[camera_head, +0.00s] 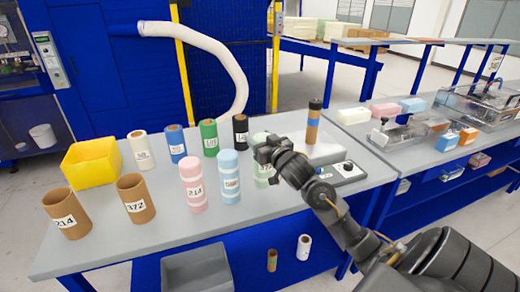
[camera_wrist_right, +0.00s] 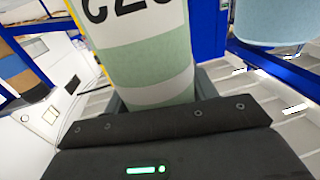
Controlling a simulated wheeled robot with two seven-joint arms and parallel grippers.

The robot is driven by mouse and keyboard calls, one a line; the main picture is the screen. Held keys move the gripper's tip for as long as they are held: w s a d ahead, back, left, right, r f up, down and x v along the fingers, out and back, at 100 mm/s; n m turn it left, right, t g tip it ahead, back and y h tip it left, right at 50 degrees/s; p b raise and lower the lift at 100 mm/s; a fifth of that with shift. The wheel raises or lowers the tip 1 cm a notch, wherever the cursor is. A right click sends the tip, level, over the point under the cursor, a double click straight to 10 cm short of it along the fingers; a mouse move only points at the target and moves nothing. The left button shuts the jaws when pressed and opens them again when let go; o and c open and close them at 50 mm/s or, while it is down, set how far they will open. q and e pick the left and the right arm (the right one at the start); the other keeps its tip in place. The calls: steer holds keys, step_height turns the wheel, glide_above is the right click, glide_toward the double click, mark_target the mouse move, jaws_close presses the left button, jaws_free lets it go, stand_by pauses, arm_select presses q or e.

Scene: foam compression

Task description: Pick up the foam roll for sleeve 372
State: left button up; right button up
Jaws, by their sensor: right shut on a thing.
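A brown cardboard sleeve labelled 372 (camera_head: 136,198) stands upright on the left of the grey table. My right gripper (camera_head: 268,150) is shut on a pale green foam roll with white bands (camera_head: 262,178). The roll is upright, right of the blue banded roll (camera_head: 229,178). It fills the upper middle of the right wrist view (camera_wrist_right: 146,50), where its label is cut off by the frame edge. I cannot tell whether its base touches the table. A pink banded roll labelled 214 (camera_head: 194,187) stands further left. My left gripper is not in view.
A second sleeve, labelled 214 (camera_head: 66,213), stands by the table's left end. White, blue, green and black rolls line the back near a yellow bin (camera_head: 92,164). A pale device (camera_head: 320,150) with a brown-and-black column is right of my gripper. The table's front middle is clear.

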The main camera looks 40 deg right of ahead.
steer(key=s+r, duration=0.1)
steer(key=s+a+r, duration=0.1)
steer(key=r, duration=0.1)
steer(key=s+r, duration=0.1)
steer(key=r, duration=0.1)
steer(key=shift+s+a+p, duration=0.3)
steer(key=shift+a+p, duration=0.05)
steer(key=shift+a, duration=0.05)
steer(key=s+a+r+p, duration=0.4)
steer(key=s+p, duration=0.4)
steer(key=p, duration=0.1)
steer(key=shift+s, duration=0.15)
steer(key=shift+a+f, duration=0.1)
steer(key=shift+f, duration=0.05)
stand_by(0.3)
